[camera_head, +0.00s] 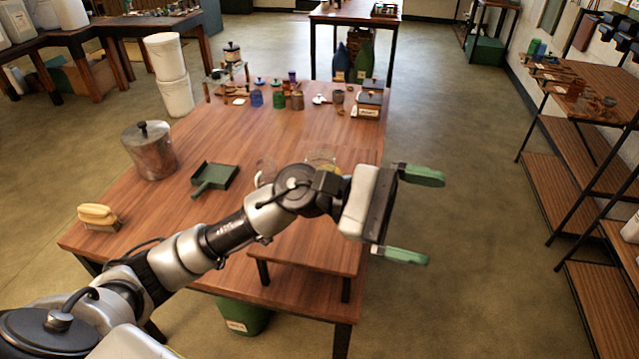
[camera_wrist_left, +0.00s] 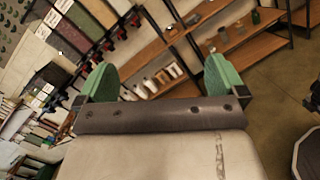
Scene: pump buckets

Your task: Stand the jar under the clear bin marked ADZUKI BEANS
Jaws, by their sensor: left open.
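My left gripper (camera_head: 432,217) is open and empty, held past the right edge of the wooden table. Its green fingers also show in the left wrist view (camera_wrist_left: 160,68), with nothing between them. A clear glass vessel (camera_head: 265,171), perhaps the jar, stands on the table, partly hidden behind my left arm. Another clear item with something yellow (camera_head: 325,161) is also partly covered by the arm. In the left wrist view a row of filled bins (camera_wrist_left: 50,55) with dark and red outlets runs along the wall. I cannot read ADZUKI BEANS on any. My right gripper is out of view.
The wooden table (camera_head: 130,209) holds a metal canister (camera_head: 150,153), a green dustpan (camera_head: 214,178), a brush (camera_head: 98,217) and several small containers at the back. Shelving (camera_head: 590,173) stands at the right, with open floor (camera_head: 470,200) between it and the table.

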